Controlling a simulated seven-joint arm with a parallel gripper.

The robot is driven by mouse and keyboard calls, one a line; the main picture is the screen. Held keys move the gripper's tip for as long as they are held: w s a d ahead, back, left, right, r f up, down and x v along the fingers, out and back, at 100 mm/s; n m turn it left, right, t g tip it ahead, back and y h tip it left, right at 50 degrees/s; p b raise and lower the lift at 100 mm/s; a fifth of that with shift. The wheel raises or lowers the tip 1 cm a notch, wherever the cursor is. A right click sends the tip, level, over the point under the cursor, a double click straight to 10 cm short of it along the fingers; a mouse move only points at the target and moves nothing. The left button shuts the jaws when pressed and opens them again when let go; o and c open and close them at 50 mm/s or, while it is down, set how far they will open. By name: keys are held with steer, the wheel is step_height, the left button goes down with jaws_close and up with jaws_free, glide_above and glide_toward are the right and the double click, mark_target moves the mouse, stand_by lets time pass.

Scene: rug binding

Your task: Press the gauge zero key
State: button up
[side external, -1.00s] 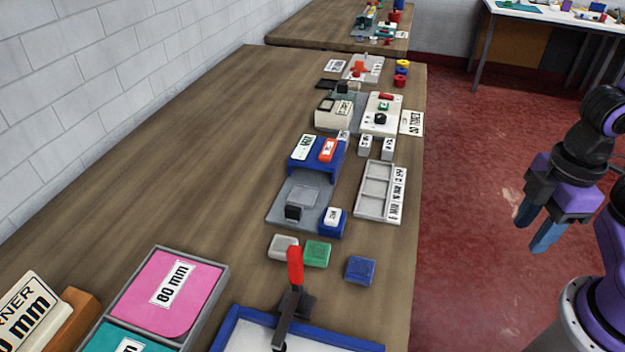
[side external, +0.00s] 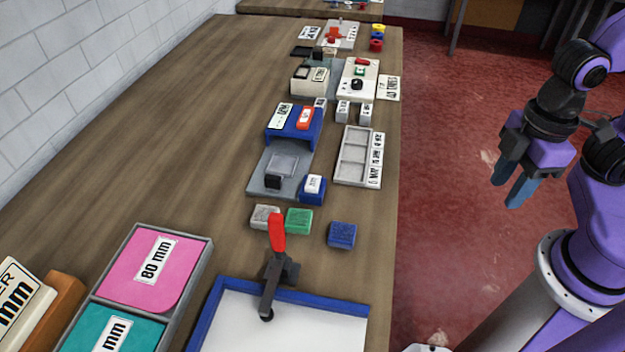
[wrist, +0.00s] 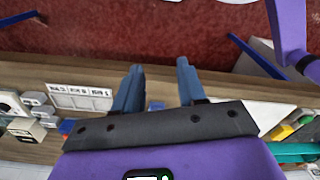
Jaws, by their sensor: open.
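A blue bridge-shaped device (side external: 291,136), which looks like the gauge, stands over a grey plate (side external: 262,158) on the bench. On its top are a white labelled panel (side external: 281,117) and an orange-red key (side external: 305,118) with a label too small to read; I cannot tell for certain that this is the zero key. My gripper (side external: 509,188) is open and empty, over the red floor to the right of the bench, well apart from the device. In the wrist view, its two blue fingers (wrist: 159,72) are spread, with the bench edge behind them.
A grey compartment tray (side external: 354,155) lies right of the device. A blue block with a white label (side external: 313,188) sits at its front. A red-handled clamp (side external: 278,235) stands upright on a blue-framed board (side external: 212,308). The bench's left half is mostly clear.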

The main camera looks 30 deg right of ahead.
jaws_close()
stand_by(1.5)
